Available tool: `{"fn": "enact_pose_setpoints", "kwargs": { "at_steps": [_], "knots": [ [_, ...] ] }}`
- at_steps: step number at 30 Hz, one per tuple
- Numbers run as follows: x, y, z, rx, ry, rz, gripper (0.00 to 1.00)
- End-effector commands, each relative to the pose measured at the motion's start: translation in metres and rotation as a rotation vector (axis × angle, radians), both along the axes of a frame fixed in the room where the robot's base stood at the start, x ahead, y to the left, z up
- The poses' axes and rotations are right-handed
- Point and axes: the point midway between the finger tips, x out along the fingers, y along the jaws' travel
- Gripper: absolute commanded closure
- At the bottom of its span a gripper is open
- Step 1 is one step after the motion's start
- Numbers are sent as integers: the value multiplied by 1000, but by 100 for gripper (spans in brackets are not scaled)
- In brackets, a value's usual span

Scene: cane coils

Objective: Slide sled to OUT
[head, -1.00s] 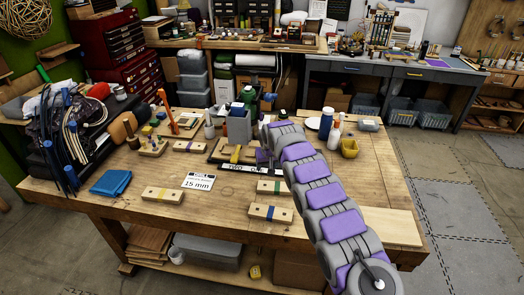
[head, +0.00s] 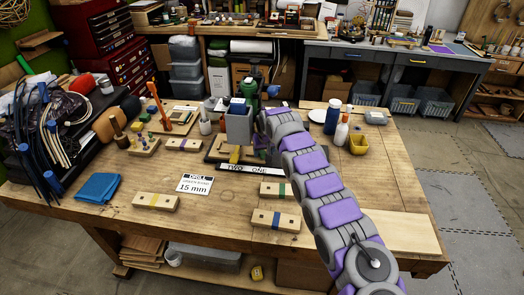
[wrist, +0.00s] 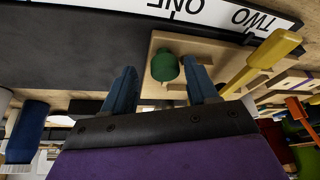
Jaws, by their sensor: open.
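A pale wooden block, likely the sled (wrist: 218,52), carries a round green knob (wrist: 165,67) and shows in the wrist view. A yellow handle (wrist: 262,60) stands to the right of the fingers. In the head view, the strip (head: 252,169) lies mid-bench, and my arm hides the gripper and part of the fixture. No OUT mark is readable.
A grey bin (head: 238,125) stands right behind the fixture. Drilled wooden blocks (head: 155,202) and a 15 mm card (head: 195,185) lie in front.

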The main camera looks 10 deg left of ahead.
Motion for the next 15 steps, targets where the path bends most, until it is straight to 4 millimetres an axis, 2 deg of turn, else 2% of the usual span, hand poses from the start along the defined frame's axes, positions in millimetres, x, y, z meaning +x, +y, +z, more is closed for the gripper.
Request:
{"fn": "enact_pose_setpoints", "kwargs": {
  "at_steps": [2,15],
  "knots": [
    [0,3,0,-1,0,2,42],
    [-1,7,-1,-3,0,4,83]
  ]
}}
